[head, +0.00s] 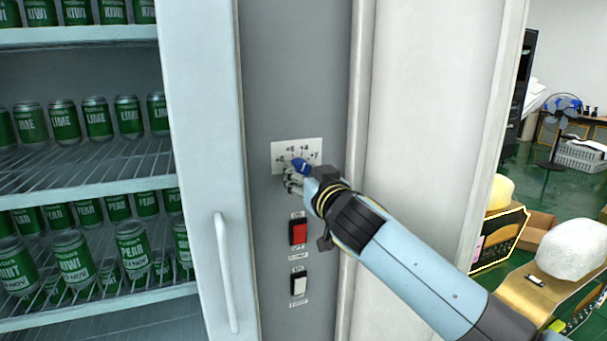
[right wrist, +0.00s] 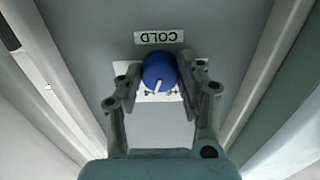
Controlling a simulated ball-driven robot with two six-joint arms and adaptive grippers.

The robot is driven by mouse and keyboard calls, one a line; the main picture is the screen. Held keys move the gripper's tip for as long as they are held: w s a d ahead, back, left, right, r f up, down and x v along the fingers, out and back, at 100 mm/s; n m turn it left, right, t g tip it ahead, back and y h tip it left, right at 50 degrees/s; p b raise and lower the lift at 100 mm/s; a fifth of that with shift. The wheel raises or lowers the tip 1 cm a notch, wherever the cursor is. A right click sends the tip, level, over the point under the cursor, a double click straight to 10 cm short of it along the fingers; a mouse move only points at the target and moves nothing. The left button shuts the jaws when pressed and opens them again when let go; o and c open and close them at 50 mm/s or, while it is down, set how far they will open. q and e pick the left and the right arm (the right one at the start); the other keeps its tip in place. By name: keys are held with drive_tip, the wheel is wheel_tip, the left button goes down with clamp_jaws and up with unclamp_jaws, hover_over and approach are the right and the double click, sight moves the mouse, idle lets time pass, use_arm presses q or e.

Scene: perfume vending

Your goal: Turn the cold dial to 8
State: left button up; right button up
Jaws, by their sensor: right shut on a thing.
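The cold dial is a round blue knob (head: 300,166) on a white scale plate (head: 296,148) on the grey panel. In the right wrist view the dial (right wrist: 158,68) shows a white pointer line slanting down and slightly left, below an upside-down COLD label (right wrist: 159,37). My right gripper (head: 297,175) has its fingers on either side of the dial and is shut on it. The fingers and dial cover part of the scale, so I cannot read the exact setting. My left gripper is not in view.
Below the dial are a red rocker switch (head: 298,232) and a white switch (head: 299,283). To the left stands a door frame with a white handle (head: 226,272), beside shelves of green cans (head: 64,119). Boxes and a fan (head: 563,108) are at the right.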

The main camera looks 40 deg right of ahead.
drive_tip(key=shift+c, duration=1)
drive_tip(key=shift+n, duration=0.3)
drive_tip(key=n, duration=0.3)
drive_tip(key=shift+n, duration=0.3)
drive_tip(key=n+p, duration=0.1)
drive_tip(key=n, duration=0.2)
drive_tip(key=shift+d+n, duration=0.1)
drive_tip(key=shift+n, duration=0.2)
drive_tip(key=n+p, duration=0.1)
drive_tip(key=n, duration=0.3)
drive_tip(key=shift+n, duration=0.3)
drive_tip(key=shift+n+p, duration=0.5)
drive_tip(key=shift+n, duration=1.3)
